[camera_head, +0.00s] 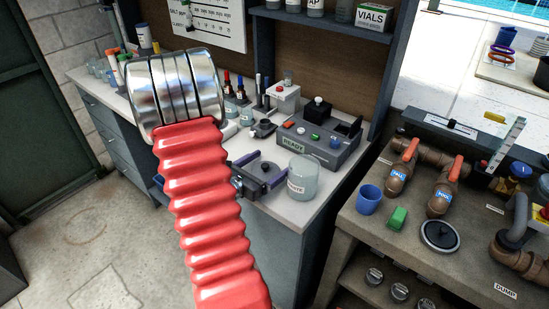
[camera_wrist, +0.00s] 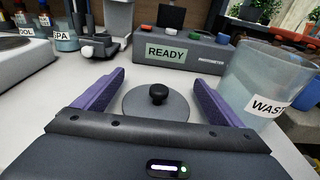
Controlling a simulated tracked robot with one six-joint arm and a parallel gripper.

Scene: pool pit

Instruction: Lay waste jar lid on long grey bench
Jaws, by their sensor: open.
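The waste jar lid, a flat grey disc with a black knob, shows in the wrist view (camera_wrist: 158,101) between my purple fingers. My gripper (camera_wrist: 157,78) is open around it; the front plate hides its near edge. In the head view my gripper (camera_head: 266,166) is low over the white counter, and the lid is mostly hidden. The clear waste jar (camera_head: 303,178) stands just right of my gripper, with no lid visible on it; it also shows in the wrist view (camera_wrist: 262,85). A long grey bench (camera_head: 392,238) with pipework is at the right.
A grey photometer (camera_head: 318,140) reading READY stands behind the lid.

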